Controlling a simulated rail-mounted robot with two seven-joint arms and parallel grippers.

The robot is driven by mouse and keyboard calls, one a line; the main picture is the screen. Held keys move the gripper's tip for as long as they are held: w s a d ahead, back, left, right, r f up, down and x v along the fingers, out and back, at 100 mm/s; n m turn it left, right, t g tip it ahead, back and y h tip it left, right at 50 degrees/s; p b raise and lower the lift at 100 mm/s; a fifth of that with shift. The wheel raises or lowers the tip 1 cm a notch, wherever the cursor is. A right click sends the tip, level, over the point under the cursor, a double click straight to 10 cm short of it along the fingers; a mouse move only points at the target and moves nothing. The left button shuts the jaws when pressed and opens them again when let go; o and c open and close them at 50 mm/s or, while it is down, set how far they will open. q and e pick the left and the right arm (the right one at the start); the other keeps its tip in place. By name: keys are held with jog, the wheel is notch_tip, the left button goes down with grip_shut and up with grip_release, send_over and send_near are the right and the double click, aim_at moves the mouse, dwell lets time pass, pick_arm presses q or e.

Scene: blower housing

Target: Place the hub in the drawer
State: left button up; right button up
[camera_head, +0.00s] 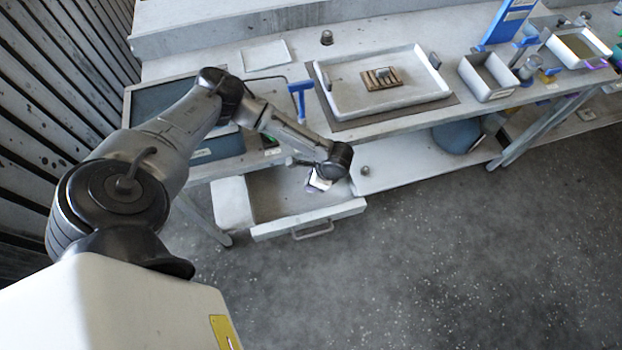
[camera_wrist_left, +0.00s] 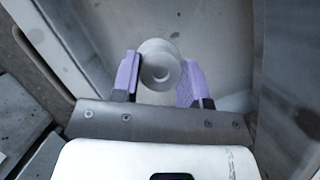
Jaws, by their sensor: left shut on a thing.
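The hub (camera_wrist_left: 158,68) is a pale grey round part with a recessed centre. In the left wrist view it sits between the purple pads of my left gripper (camera_wrist_left: 159,80), which is shut on it. The open drawer (camera_head: 263,232) is pulled out below the bench in the head view. My left gripper (camera_head: 318,183) is over the inside of the drawer there, and the hub is too hidden to make out. In the wrist view the drawer's wall (camera_wrist_left: 60,50) runs along the left. I cannot tell whether the hub touches the drawer floor. My right gripper is not in view.
The bench above holds a large white tray (camera_head: 335,103) with a small slotted block (camera_head: 381,78), a blue-handled tool (camera_head: 300,90) and a small bin (camera_head: 487,76). A lower shelf (camera_head: 420,165) lies right of the drawer. Free floor (camera_head: 400,270) is in front.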

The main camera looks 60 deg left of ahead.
pick_arm(q)
jog(key=shift+s+a+f, duration=0.2)
jog(key=shift+a, duration=0.1)
notch_tip(320, 180, down, 3)
jog(key=shift+f+b, duration=0.15)
jog(key=shift+b, duration=0.4)
jog(key=shift+f, duration=0.4)
jog(key=shift+f, duration=0.1)
jog(key=o, duration=1)
